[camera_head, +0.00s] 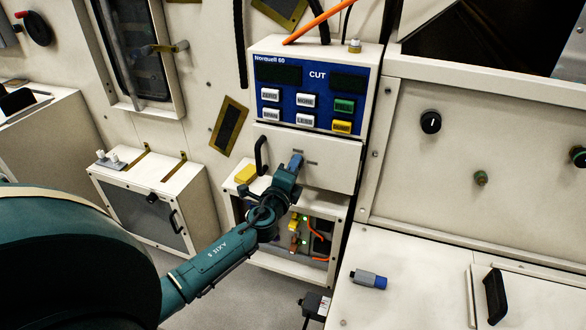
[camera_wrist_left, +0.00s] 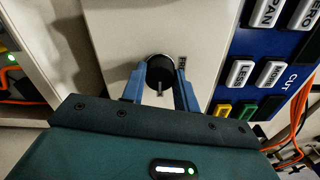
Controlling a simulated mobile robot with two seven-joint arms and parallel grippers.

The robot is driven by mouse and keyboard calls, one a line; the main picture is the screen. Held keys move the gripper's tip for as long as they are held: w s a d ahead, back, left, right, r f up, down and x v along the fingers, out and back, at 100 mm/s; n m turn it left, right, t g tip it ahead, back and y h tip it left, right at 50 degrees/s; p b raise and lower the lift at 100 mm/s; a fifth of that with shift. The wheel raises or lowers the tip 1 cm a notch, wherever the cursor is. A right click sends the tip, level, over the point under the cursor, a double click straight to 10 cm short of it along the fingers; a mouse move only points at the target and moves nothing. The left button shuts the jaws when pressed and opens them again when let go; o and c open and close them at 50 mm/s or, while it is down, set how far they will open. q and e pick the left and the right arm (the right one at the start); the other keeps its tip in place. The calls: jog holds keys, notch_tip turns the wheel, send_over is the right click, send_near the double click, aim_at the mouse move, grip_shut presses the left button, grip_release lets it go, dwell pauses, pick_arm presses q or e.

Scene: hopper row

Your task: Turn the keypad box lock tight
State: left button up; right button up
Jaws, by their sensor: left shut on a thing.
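The keypad box (camera_head: 312,90) hangs on the wall with a blue face, white, green and yellow keys, and the word CUT. Below the keys is its plain white panel (camera_head: 335,158). The lock, a round black piece (camera_wrist_left: 159,68) with a light slot or mark, sits on this panel in the left wrist view. My left gripper (camera_head: 297,161) reaches the panel from below. In the left wrist view its blue fingers (camera_wrist_left: 160,84) are on either side of the lock and shut on it. The gripper hides the lock in the head view. My right gripper is not in view.
Under the panel an open compartment (camera_head: 338,212) shows orange wires and green lights. A black handle (camera_head: 261,155) projects at the panel's left. A yellow block (camera_head: 246,174) is beside it. A white counter (camera_head: 400,300) at right holds a grey-blue plug (camera_head: 369,279).

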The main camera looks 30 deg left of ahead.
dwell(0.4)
pick_arm(q)
jog(key=o, duration=1)
jog(key=b+v, duration=0.1)
jog(key=v, duration=1.2)
jog(key=shift+s+d, duration=0.1)
